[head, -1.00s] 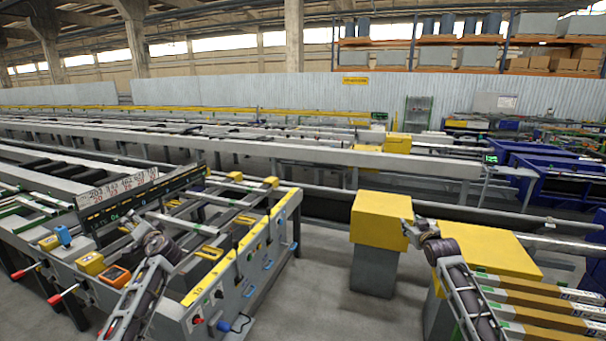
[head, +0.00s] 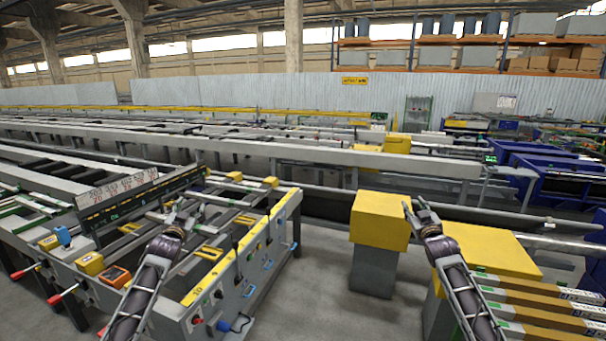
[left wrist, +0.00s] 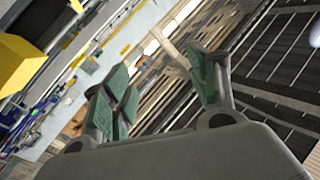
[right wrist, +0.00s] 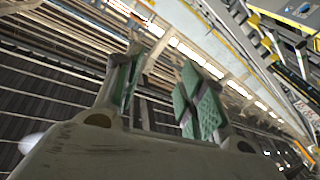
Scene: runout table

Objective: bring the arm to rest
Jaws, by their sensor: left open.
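My left arm comes in at the lower left of the head view, and its gripper (head: 180,212) is raised in front of the grey and yellow runout table. In the left wrist view the two green-padded fingers (left wrist: 158,88) stand apart with nothing between them. My right arm comes in at the lower right, and its gripper (head: 416,208) points up beside the yellow-topped block. In the right wrist view its green-padded fingers (right wrist: 158,85) are also apart and empty. Both wrist cameras look up toward the hall's roof and windows.
The runout table (head: 245,262) fills the left, with an orange handheld device (head: 115,276) on it. A yellow-topped grey block (head: 381,222) stands right of centre. Grey floor (head: 315,300) is clear between table and block.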

